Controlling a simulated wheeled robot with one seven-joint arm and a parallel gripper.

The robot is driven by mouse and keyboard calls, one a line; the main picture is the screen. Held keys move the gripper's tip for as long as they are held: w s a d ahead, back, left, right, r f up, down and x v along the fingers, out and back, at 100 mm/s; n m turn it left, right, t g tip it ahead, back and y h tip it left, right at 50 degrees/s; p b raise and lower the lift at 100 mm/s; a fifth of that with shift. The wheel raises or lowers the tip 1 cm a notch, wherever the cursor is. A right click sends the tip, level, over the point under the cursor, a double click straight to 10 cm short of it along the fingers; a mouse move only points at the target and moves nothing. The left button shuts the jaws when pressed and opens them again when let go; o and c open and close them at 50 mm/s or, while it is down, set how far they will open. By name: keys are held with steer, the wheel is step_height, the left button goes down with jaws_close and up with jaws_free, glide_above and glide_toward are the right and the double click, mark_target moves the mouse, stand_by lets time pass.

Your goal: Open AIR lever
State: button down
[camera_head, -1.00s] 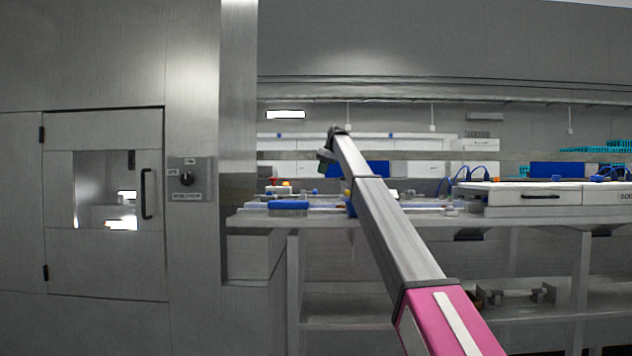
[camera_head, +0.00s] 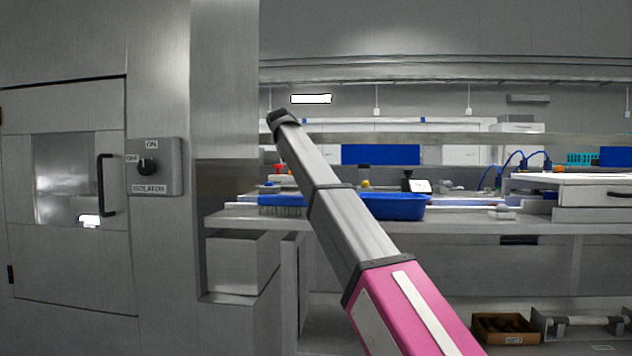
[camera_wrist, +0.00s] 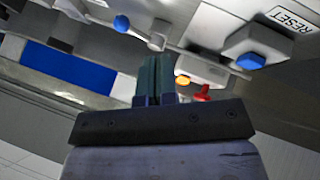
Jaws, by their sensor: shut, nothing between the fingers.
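My gripper (camera_wrist: 154,68) is shut and empty in the wrist view, its two dark fingers pressed together. In the head view the end of my arm (camera_head: 284,120) is raised above the bench, and the fingers cannot be made out there. No label reading AIR is legible in either view. Past my fingers in the wrist view are a small red part (camera_wrist: 202,94) and a yellow-orange part (camera_wrist: 182,80). I cannot tell whether either is the AIR lever. A small red-topped part (camera_head: 278,169) also shows on the bench in the head view, below the arm's end.
A white block with a blue button (camera_wrist: 250,61) lies beside a RESET label. A blue knob (camera_wrist: 121,24) is nearby. A steel cabinet with an isolator switch (camera_head: 148,166) stands left. The bench (camera_head: 420,222) carries a blue tray (camera_head: 395,208) and a brush (camera_head: 282,200).

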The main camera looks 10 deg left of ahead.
steer(key=x, duration=1)
steer(key=shift+s, duration=0.1)
steer(key=shift+w+d+r, duration=0.15)
steer(key=shift+w+d, duration=0.15)
steer(key=shift+d, duration=0.2)
steer(key=shift+w+d+r, duration=0.15)
steer(key=shift+w+d, duration=0.15)
steer(key=shift+d, duration=0.2)
steer(key=shift+w+d+r, duration=0.15)
steer(key=shift+w+d, duration=0.25)
steer(key=shift+d, duration=0.25)
steer(key=shift+d, duration=0.15)
